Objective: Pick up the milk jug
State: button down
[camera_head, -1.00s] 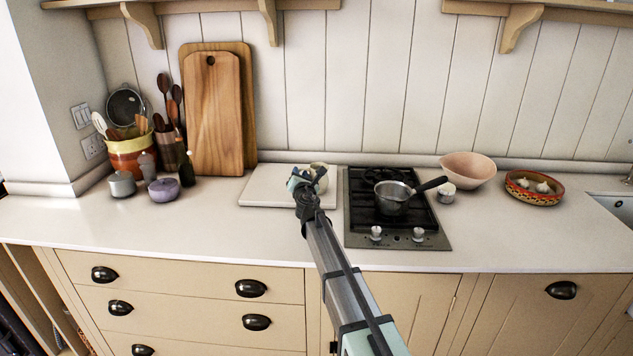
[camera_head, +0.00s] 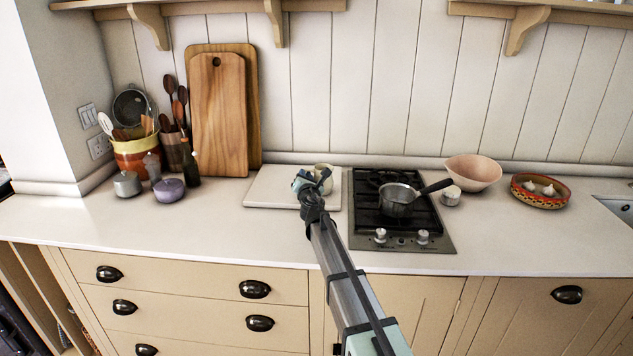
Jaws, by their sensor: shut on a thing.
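The milk jug (camera_head: 325,171) is a small cream vessel at the right end of the pale board (camera_head: 270,188), left of the hob. My gripper (camera_head: 308,180) is at the jug's near left side and is shut on it. The gripper and wrist cover part of the jug. I cannot tell whether the jug rests on the board or is slightly above it.
The hob (camera_head: 400,240) with a saucepan (camera_head: 398,203) stands close on the right. A pink bowl (camera_head: 473,171) and a patterned dish (camera_head: 540,196) are further right. Wooden boards (camera_head: 220,120) and a utensil pot (camera_head: 140,157) stand at the left. The front counter is clear.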

jog(key=shift+r, duration=0.25)
notch_tip(320, 180, up, 9)
jog(key=shift+r, duration=0.15)
dwell(1.4)
